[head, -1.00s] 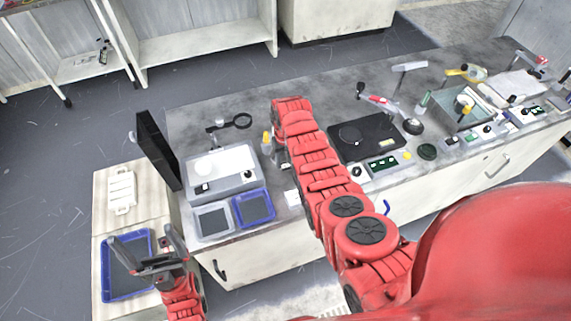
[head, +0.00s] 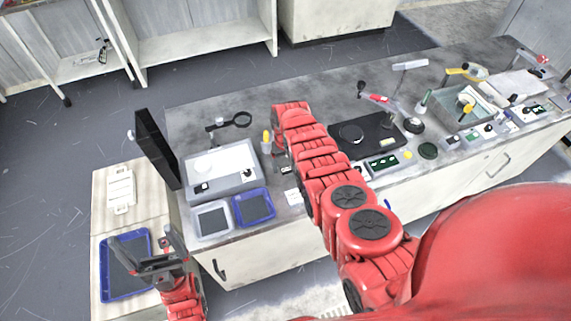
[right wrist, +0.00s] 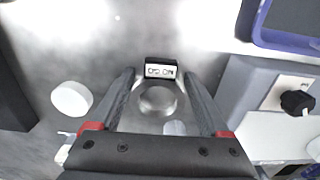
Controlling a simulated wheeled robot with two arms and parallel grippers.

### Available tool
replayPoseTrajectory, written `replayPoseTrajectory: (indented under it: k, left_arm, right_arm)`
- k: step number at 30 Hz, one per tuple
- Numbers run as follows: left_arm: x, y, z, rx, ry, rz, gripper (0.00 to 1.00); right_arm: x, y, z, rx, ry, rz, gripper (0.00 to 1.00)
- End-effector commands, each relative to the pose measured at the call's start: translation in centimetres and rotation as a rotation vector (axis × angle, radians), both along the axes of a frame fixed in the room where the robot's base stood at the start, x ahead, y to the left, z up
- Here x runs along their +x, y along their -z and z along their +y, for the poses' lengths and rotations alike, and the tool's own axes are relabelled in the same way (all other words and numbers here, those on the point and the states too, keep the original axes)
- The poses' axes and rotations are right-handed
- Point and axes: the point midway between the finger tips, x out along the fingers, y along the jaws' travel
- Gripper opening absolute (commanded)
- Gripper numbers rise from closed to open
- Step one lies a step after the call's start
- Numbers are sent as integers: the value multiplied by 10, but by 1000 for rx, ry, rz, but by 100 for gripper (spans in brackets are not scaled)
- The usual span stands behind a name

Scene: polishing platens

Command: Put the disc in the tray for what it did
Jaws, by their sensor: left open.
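A round grey metal piece (right wrist: 158,100) stands between the fingers of my right gripper (right wrist: 158,76) in the right wrist view; I cannot tell if it is the disc. The fingers are apart, with gaps on both sides of it. In the head view my right arm hides that gripper's tips. My left gripper (head: 145,246) is open and empty above the large blue tray (head: 103,292) on the side table. A smaller blue tray (head: 254,207) and a white-rimmed grey tray (head: 213,220) lie on the bench front.
A black block with a white label (right wrist: 160,70) stands just beyond the metal piece, and a white round thing (right wrist: 72,98) to its left. A grey instrument (head: 222,172) and an upright black panel (head: 157,150) stand behind the trays. A black polishing unit (head: 372,138) is right of my arm.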

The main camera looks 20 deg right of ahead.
Motion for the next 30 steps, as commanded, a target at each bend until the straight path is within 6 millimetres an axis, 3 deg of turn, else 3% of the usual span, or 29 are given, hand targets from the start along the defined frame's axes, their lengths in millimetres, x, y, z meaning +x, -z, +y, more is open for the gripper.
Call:
replayPoseTrajectory:
  k: [11, 19, 30]
  left_arm:
    - [0, -5, 0, 0, 0, 0, 100]
    - [0, -24, 0, 0, 0, 0, 100]
    - [0, -8, 0, 0, 0, 0, 100]
  right_arm:
    - [0, -6, 0, 0, 0, 0, 79]
    - [1, -37, 0, -2, -2, -5, 79]
    - [1, -80, 0, -1, 1, -4, 79]
